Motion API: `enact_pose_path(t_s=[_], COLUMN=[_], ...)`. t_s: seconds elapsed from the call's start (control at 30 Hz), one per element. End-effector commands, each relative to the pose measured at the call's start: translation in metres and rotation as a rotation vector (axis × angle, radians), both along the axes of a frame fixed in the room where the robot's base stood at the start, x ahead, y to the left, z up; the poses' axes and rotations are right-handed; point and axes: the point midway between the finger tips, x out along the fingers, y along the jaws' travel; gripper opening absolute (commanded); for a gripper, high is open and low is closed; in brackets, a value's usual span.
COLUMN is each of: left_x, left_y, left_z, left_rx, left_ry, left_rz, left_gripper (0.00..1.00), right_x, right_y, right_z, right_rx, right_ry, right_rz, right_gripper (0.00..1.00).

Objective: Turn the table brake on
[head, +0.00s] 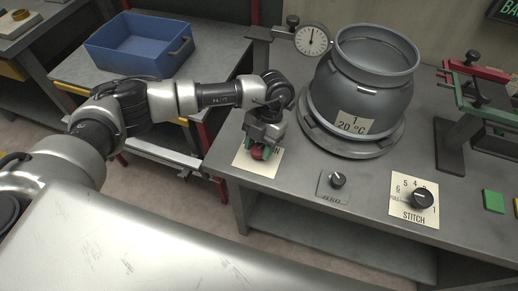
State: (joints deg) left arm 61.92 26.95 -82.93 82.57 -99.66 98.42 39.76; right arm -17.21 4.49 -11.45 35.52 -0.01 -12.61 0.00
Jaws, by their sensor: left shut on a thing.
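My left gripper (260,143) points down at the front left of the grey workbench (285,190). It is shut on a red knob (257,153), which stands over a cream plate (243,164). The gripper hides most of the knob and much of the plate, so I cannot read a label or tell the knob's setting. A large grey cylinder (352,95) marked "1" and "20 °C" sits on a round table (385,144) behind and to the right. My right gripper is not in view.
A small black knob (337,180) and a STITCH dial (421,198) are on the bench to the right. A green clamp frame (465,105) is at the far right. A blue bin (138,47) stands at the back left.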

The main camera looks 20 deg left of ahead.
Motion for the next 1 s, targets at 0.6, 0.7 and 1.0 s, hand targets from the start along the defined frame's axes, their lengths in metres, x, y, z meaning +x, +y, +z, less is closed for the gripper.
enact_pose_path(t_s=[0.6,0.7,1.0], left_x=[0.001,0.001,0.001], left_y=[-0.001,-0.001,-0.001], left_z=[0.001,0.001,0.001], left_rx=[0.0,0.0,-0.001], left_ry=[-0.004,-0.004,-0.004], left_rz=[-0.204,-0.206,-0.205], left_gripper=[0.22,0.22,0.54], right_x=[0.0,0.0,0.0], right_y=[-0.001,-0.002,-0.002], right_z=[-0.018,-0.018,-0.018], right_rx=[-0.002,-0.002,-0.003], right_ry=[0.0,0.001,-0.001], right_rz=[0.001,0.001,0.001], right_gripper=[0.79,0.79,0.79])
